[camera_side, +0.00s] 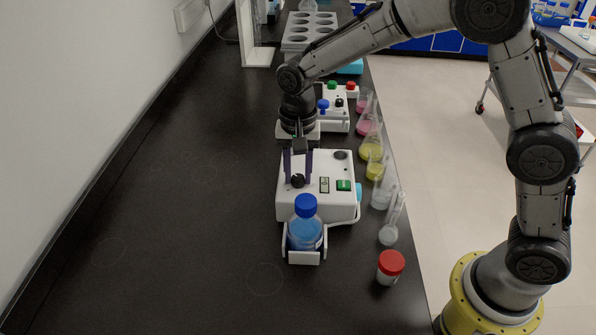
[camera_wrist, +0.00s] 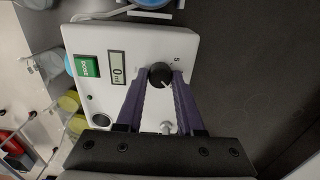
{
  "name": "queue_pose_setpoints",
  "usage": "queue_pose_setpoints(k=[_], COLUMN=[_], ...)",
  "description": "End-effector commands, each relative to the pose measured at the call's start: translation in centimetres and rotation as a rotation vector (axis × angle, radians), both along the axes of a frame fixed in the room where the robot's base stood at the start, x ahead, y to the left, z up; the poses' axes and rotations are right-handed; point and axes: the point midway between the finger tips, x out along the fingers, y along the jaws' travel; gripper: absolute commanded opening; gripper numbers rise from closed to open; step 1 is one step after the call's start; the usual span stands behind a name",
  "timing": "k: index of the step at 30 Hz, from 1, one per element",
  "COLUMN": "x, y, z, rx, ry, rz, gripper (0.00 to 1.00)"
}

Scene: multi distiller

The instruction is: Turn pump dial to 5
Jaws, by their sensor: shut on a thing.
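The white pump box (camera_side: 336,203) stands on the dark bench, and its top panel shows in the wrist view (camera_wrist: 150,45). Its black dial (camera_side: 298,181) is near the left of the panel; in the wrist view the dial (camera_wrist: 160,75) has a white pointer mark and a small "5"-like digit beside it, too small to read surely. My gripper (camera_side: 298,170) comes from above with purple fingers. In the wrist view the gripper (camera_wrist: 161,80) is shut on the dial, a fingertip on either side. The small display (camera_wrist: 117,68) seems to read 0 ml.
A blue bottle (camera_side: 305,224) stands in the holder at the pump's front. A green switch (camera_side: 343,185) sits on the panel. Flasks with coloured liquids (camera_side: 371,145) and a red-capped jar (camera_side: 390,266) line the right bench edge. The left bench is clear.

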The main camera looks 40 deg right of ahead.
Motion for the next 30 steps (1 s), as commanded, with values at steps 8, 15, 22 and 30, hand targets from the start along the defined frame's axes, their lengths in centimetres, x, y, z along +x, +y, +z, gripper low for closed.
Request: queue_pose_setpoints(k=[8, 15, 22, 30], x=[0.00, 0.01, 0.01, 0.04], y=[0.00, -0.01, -0.01, -0.01], z=[0.06, 0.05, 0.07, 0.11], rx=[0.001, -0.001, -0.001, -0.001], ry=[-0.001, -0.001, -0.001, -0.002], rz=[0.046, 0.192, 0.403, 0.660], gripper=[0.00, 0.00, 0.00, 0.00])
